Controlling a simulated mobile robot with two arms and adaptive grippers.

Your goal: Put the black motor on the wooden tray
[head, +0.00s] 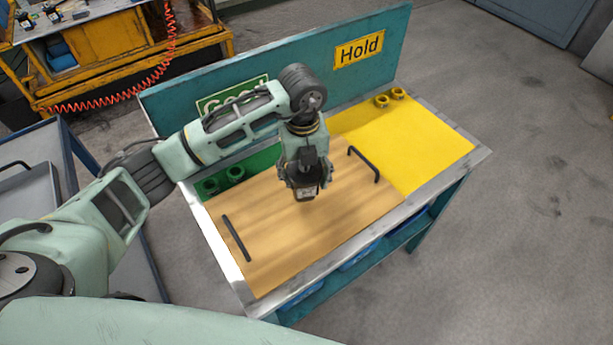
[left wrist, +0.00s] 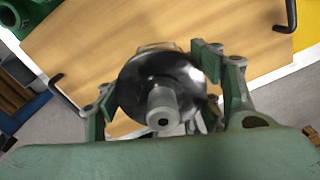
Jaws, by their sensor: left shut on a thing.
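The black motor (left wrist: 165,82) is between the fingers of my left gripper (left wrist: 165,90) in the left wrist view, with its grey shaft toward the camera. In the head view my left gripper (head: 306,188) is shut on the motor (head: 307,193), over the middle of the wooden tray (head: 285,235). The tray has two black handles, one at its left and one at its upper right. The motor's underside is hidden, so I cannot tell whether it touches the tray. My right gripper is not in view.
The tray lies on a bench with a yellow area (head: 425,150) marked by a "Hold" sign (head: 359,49) and a green area (head: 262,160) at the back left. Brass-coloured fittings (head: 390,98) stand on the yellow area. Green rings (head: 235,173) stand on the green area. A back panel (head: 290,60) rises behind.

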